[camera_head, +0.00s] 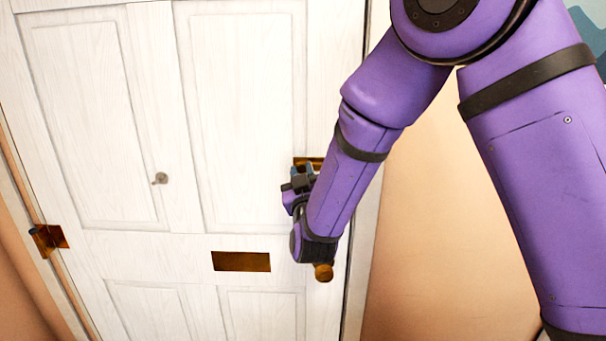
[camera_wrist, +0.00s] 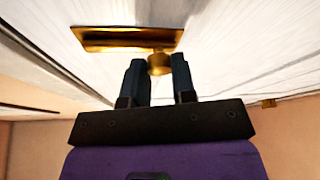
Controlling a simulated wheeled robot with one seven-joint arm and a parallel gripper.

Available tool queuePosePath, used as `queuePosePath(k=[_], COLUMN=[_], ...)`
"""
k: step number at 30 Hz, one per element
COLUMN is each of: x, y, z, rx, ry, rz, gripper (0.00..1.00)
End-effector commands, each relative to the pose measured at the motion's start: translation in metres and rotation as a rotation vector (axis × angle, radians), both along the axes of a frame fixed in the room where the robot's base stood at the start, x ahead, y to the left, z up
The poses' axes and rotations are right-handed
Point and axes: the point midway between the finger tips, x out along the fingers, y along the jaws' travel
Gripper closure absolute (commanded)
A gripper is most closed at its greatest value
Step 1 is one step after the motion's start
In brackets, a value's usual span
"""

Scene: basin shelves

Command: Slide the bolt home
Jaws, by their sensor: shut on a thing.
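The brass bolt (camera_head: 309,161) is on the white door (camera_head: 240,110), near its right edge. In the wrist view its brass plate (camera_wrist: 125,37) lies flat on the door, with a round brass knob (camera_wrist: 159,64) standing out from it. My gripper (camera_head: 299,178) is at the bolt, hiding much of it in the head view. In the wrist view my gripper (camera_wrist: 160,72) has one finger on each side of the knob and is shut on it. How far the bolt's bar reaches is hidden.
A brass door knob (camera_head: 323,272) sits below my wrist. A brass plate (camera_head: 241,261) is on the door's middle rail, a small grey knob (camera_head: 160,178) higher left, and a brass hinge (camera_head: 48,240) at the left edge. Tan wall (camera_head: 430,220) lies to the right.

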Motion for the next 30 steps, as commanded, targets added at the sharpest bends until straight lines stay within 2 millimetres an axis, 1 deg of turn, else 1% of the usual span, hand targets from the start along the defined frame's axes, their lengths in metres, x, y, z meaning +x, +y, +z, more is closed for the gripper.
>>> queuePosePath(k=[3,9,17,18,21,30], x=[0.000,-0.001,-0.001,-0.001,-0.001,-0.003], y=[-0.006,-0.033,-0.036,-0.036,-0.036,-0.034], z=[0.000,0.000,0.000,0.000,0.000,-0.001], rx=[-0.001,0.000,0.000,0.000,0.000,0.000], ry=[0.000,0.000,0.000,0.000,0.000,0.001], rz=[-0.001,-0.002,-0.003,-0.005,-0.003,0.000], gripper=[1.00,1.00,1.00,0.69,0.49,0.49])
